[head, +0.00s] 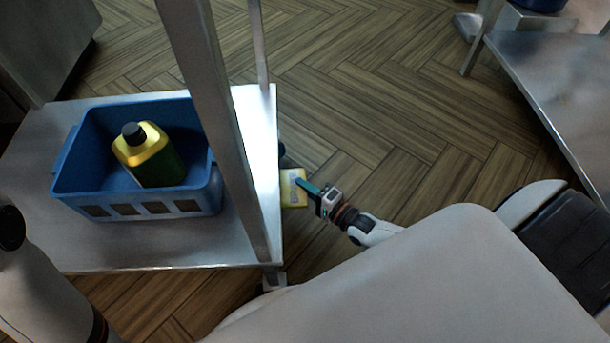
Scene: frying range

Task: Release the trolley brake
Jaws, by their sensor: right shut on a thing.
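The metal trolley (262,120) stands at the left, with its lower shelf and upright posts in view. A flat yellow piece (291,195), which looks like the brake tab, sticks out past the shelf's right edge, low near the floor. A small dark blue part, perhaps a wheel, shows just behind it. My right gripper (304,185) reaches in from the right and is shut on the yellow piece, its teal fingertips at the piece's right side. The piece's inner end is hidden by the shelf. My left arm shows at the lower left, but its gripper is out of view.
A blue crate (62,180) holding a yellow-green bottle (150,155) with a black cap sits on the trolley shelf. A steel table (565,85) stands at the upper right. The wooden floor (370,100) between them is clear.

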